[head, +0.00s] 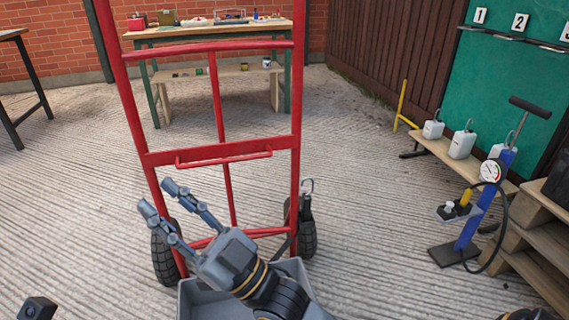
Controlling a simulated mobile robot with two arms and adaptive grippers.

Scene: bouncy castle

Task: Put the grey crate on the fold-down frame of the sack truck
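The red sack truck (222,152) stands upright in the middle of the head view, with a black wheel on each side. I cannot clearly tell which of its red bars are the fold-down frame. The grey crate (192,298) is at the bottom edge, in front of the truck's foot. Only part of its rim and walls shows; the rest is cut off or hidden by my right arm. My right gripper (160,200) is above the crate's far left side, fingers apart and empty, pointing up-left in front of the truck's left wheel.
A wooden workbench (190,32) with tools stands behind the truck. On the right are a blue floor pump (480,210), a low bench (448,152) with white canisters (462,140), and wooden steps (540,262).

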